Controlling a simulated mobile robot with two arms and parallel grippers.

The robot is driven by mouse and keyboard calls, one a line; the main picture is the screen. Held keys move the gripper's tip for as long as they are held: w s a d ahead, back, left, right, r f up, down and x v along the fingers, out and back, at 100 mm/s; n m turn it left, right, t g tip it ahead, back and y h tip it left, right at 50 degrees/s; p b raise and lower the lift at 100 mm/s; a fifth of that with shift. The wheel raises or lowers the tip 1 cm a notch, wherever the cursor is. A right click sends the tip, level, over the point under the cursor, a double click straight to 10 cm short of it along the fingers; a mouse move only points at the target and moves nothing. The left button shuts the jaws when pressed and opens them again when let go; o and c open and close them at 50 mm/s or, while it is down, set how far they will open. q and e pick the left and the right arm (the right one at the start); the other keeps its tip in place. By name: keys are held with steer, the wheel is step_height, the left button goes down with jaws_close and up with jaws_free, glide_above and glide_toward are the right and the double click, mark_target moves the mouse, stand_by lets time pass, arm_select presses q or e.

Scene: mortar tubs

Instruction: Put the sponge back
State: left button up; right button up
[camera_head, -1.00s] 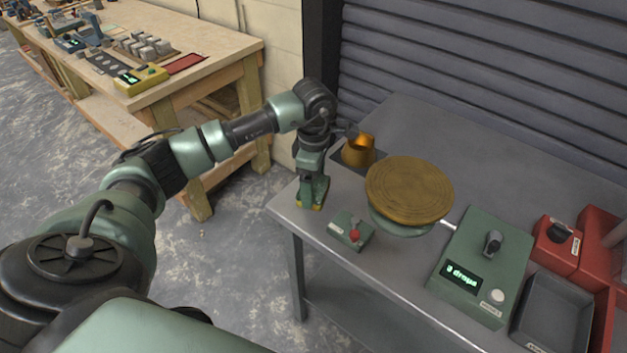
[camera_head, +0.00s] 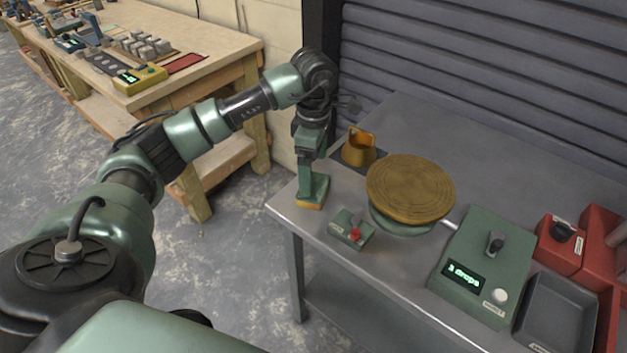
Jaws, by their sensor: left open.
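A small yellow-orange block that looks like the sponge (camera_head: 309,206) shows at the left front corner of the grey metal table. My left gripper (camera_head: 313,192) is directly over it, pointing down, with its fingertips at or just above the block. The gripper is open, but its fingers hide most of the block. I cannot tell whether they touch it. My right gripper is out of view.
Close by are a small green box with a red knob (camera_head: 354,233), an orange-brown jug (camera_head: 358,147) and a round turntable (camera_head: 410,188). A green control box (camera_head: 468,281), grey tray (camera_head: 556,312) and red boxes (camera_head: 562,246) stand right. The table's back is clear.

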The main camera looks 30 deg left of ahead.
mark_target(314, 185)
arm_select(q)
step_height(314, 185, up, 7)
steer(key=shift+b, duration=0.4)
